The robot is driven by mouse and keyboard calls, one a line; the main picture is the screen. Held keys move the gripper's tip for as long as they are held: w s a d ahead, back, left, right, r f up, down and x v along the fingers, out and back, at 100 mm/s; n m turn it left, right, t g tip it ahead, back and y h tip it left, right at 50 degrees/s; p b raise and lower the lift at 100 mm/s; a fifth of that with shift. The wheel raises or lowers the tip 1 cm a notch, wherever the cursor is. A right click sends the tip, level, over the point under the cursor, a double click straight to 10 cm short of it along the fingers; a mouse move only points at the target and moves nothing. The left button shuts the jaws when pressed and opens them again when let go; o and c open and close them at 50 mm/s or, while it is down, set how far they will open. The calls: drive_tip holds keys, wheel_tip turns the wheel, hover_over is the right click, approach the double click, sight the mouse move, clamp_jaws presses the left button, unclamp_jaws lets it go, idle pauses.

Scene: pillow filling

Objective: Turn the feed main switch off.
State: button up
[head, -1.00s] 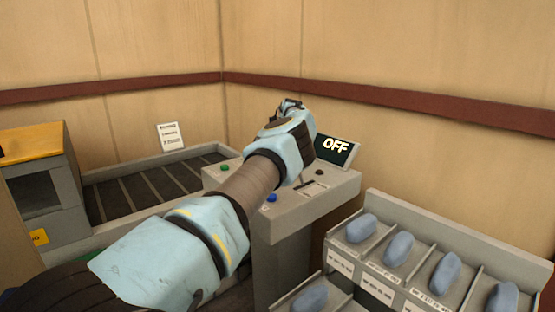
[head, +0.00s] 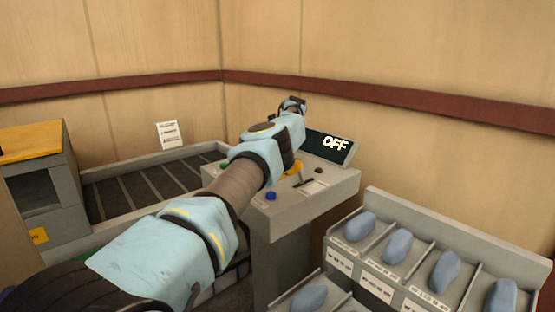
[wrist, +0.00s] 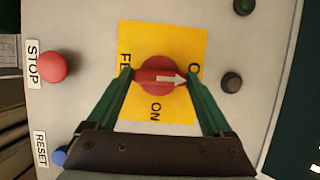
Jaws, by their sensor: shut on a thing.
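In the wrist view the feed main switch is a round red knob (wrist: 160,88) on a yellow plate (wrist: 190,40). Its white arrow points right, at lettering starting with "O" that a finger partly covers. "ON" is printed below the knob. My gripper (wrist: 158,75) has its two green fingers on either side of the knob, shut on it. In the head view my arm hides the knob; a bit of the yellow plate (head: 293,169) shows on the grey console (head: 328,197). The console's display (head: 330,146) reads "OFF".
A red STOP button (wrist: 54,66), a blue RESET button (wrist: 60,157) and a black button (wrist: 232,82) surround the plate. A roller conveyor (head: 140,185) lies left of the console. A rack (head: 450,225) with blue pillow-like pieces stands at right front.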

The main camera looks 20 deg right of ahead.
drive_tip(key=o, duration=1.1)
drive_tip(key=shift+o, duration=0.2)
drive_tip(key=b+v, duration=0.3)
drive_tip(key=v, duration=0.7)
drive_tip(key=shift+r, duration=0.4)
